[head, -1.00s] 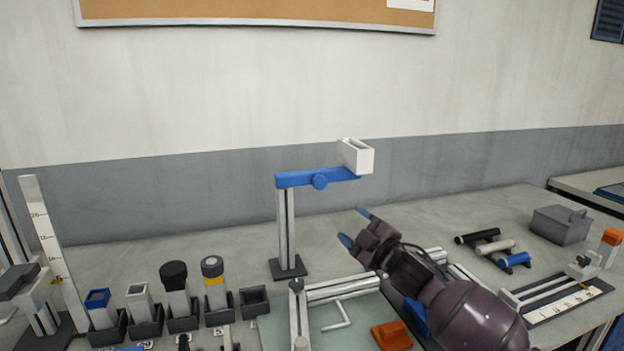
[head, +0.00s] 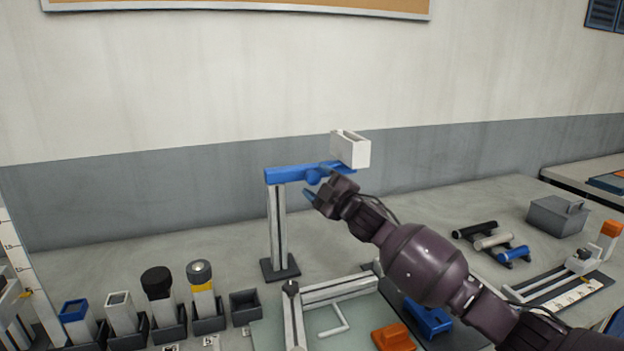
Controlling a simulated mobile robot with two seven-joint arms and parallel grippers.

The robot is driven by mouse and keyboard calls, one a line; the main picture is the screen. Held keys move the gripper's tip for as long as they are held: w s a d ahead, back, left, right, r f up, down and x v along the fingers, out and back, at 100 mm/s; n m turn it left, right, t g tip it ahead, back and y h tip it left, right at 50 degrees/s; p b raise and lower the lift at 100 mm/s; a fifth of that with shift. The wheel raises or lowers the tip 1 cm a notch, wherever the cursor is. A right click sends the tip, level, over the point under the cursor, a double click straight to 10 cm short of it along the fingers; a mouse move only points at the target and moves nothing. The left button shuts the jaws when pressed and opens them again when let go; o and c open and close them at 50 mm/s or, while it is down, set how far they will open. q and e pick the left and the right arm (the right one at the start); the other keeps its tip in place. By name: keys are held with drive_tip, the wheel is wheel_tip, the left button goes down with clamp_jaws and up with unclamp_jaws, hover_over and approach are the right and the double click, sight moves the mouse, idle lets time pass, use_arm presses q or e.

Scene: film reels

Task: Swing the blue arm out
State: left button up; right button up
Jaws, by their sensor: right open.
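The blue arm (head: 288,174) lies level on top of a grey upright post (head: 277,228) with a dark square foot. A blue round knob (head: 313,176) sits on its side, and a white open-topped box (head: 351,149) is at its right end. My right gripper (head: 318,184) is raised just in front of the blue arm, close to the knob and below the white box. Its fingers are apart with nothing seen between them. It covers part of the blue arm's right half; I cannot tell whether it touches. My left gripper is not in view.
Holders with several upright blocks (head: 160,295) stand at the front left. A grey frame (head: 340,289), an orange block (head: 393,337) and a blue piece (head: 428,318) lie below my right arm. Colored rolls (head: 492,241) and a grey box (head: 557,216) are at right.

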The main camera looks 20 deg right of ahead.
drive_tip(key=shift+x, duration=1.35)
drive_tip(key=shift+s+d, duration=0.1)
drive_tip(key=shift+s, duration=0.05)
drive_tip(key=c, duration=1.1)
